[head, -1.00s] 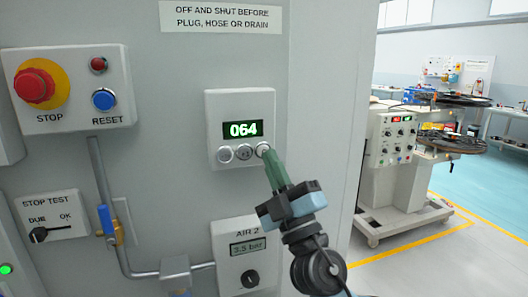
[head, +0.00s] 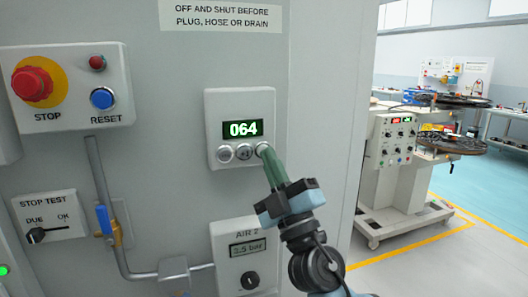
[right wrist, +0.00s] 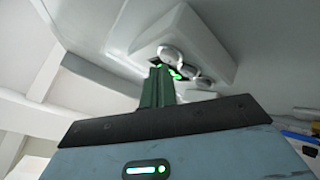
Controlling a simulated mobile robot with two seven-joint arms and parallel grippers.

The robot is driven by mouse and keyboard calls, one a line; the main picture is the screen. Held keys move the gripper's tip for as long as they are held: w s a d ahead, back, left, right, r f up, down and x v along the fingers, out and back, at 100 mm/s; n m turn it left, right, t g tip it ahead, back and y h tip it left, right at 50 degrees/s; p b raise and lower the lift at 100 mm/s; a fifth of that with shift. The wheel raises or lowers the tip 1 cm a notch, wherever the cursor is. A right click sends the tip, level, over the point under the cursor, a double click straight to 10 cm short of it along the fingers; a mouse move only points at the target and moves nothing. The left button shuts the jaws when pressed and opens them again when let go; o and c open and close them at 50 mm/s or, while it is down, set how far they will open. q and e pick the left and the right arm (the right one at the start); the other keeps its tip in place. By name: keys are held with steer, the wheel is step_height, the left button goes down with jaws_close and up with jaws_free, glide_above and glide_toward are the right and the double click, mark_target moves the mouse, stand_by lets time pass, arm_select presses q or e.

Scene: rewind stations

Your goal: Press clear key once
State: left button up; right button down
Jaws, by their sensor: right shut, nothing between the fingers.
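A white counter box (head: 240,105) on the grey panel shows 064 on its green display (head: 243,129). Below the display is a row of three round silver keys: a left key (head: 225,154), a middle key (head: 244,153) and a right key (head: 262,149). My right gripper (head: 265,152) is shut and empty. Its green fingertips are at the right key and partly cover it; I cannot tell whether they touch it. In the right wrist view the shut fingers (right wrist: 158,85) reach up toward the box (right wrist: 205,40). My left gripper is not in view.
A red STOP button (head: 33,84) and blue RESET button (head: 103,98) are at the upper left. A STOP TEST switch (head: 36,235) and a blue-handled valve (head: 104,219) are lower left. The AIR 2 box (head: 246,262) is below the counter. A machine stand (head: 395,170) is at right.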

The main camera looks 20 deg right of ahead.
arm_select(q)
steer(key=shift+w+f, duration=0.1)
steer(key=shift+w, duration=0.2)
arm_select(e)
steer(key=shift+w, duration=0.25)
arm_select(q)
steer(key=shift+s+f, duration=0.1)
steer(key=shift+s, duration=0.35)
arm_select(e)
steer(key=shift+w, duration=0.1)
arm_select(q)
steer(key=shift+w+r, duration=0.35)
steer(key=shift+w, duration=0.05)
arm_select(e)
steer(key=shift+s, duration=0.75)
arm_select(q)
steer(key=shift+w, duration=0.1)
